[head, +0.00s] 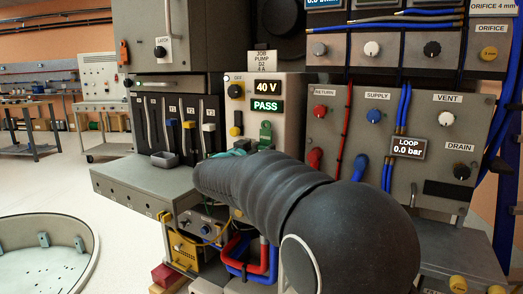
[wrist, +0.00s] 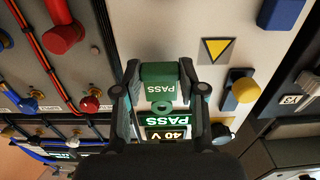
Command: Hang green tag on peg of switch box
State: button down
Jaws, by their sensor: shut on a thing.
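The green tag (wrist: 160,88), lettered PASS and with a round eyelet, sits between the two fingers of my gripper (wrist: 160,74) in the wrist view. The gripper is shut on its sides. In the head view the tag (head: 265,130) shows in front of the pale box (head: 292,118) with the 40 V and PASS displays, just below the PASS display. The box face (wrist: 208,20) fills much of the wrist view. I cannot make out a peg, nor whether the tag touches the box. My arm hides most of the gripper in the head view.
A yellow knob (wrist: 243,88) stands out from the box beside the fingers. A panel with valve knobs, red and blue handles and hoses (head: 400,145) is to the right.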

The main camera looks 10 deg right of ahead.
jog(key=shift+w+d, duration=0.3)
jog(key=shift+w, duration=0.1)
jog(key=c, duration=0.6)
grip_release()
